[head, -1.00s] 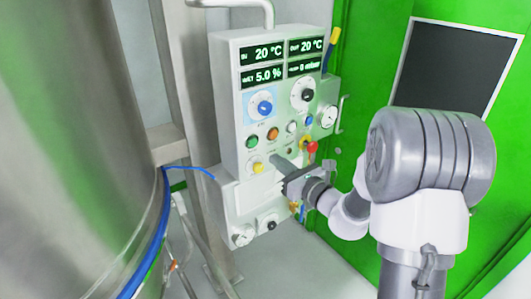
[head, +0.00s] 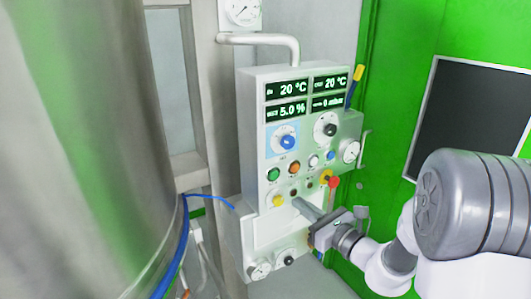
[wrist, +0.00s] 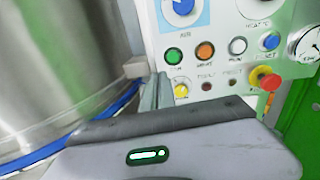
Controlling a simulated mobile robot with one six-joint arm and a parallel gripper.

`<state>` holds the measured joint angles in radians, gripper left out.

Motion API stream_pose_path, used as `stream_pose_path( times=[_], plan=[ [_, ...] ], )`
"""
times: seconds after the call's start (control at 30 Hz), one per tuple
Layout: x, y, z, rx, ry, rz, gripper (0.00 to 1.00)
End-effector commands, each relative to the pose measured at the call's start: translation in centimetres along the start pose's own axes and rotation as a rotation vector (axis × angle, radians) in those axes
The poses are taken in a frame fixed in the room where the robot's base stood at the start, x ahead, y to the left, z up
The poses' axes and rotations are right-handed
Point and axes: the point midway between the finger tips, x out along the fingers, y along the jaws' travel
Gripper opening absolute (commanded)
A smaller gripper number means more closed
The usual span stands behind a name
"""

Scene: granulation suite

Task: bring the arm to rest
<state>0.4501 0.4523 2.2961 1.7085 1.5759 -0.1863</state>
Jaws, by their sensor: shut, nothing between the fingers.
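My gripper (head: 303,204) is shut and empty, in front of the lower part of the control panel (head: 255,130) in the head view. Its fingers (wrist: 157,92) also show in the wrist view, pointing at the panel near the yellow knob (wrist: 181,88). I cannot tell whether they touch the panel. My arm reaches in from the lower right of the head view. The panel carries a blue knob (head: 287,142), a black knob (head: 326,129), a green button (head: 274,174), an orange button (head: 294,167) and a red-topped control (head: 333,182).
A large steel vessel (head: 90,150) fills the left side, with a blue hose (head: 178,245) along it. A green wall (head: 385,130) with a dark window (head: 472,120) stands at the right. A bent pipe (head: 270,40) and gauges (head: 350,151) sit around the panel.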

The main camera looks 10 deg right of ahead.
Motion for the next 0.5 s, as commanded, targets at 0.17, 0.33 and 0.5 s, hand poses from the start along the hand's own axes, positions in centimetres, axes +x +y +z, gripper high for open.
stream_pose_path(
  times=[0.17, 0.33, 0.5],
  plan=[
    [-2.6, 15.5, 2.4, -0.401, 0.105, 0.486, 0.00],
    [-14.4, 25.5, -2.3, -1.192, 0.320, 0.991, 0.00],
    [-21.2, 22.3, -4.4, -1.861, 0.500, 1.125, 0.00]
  ],
)
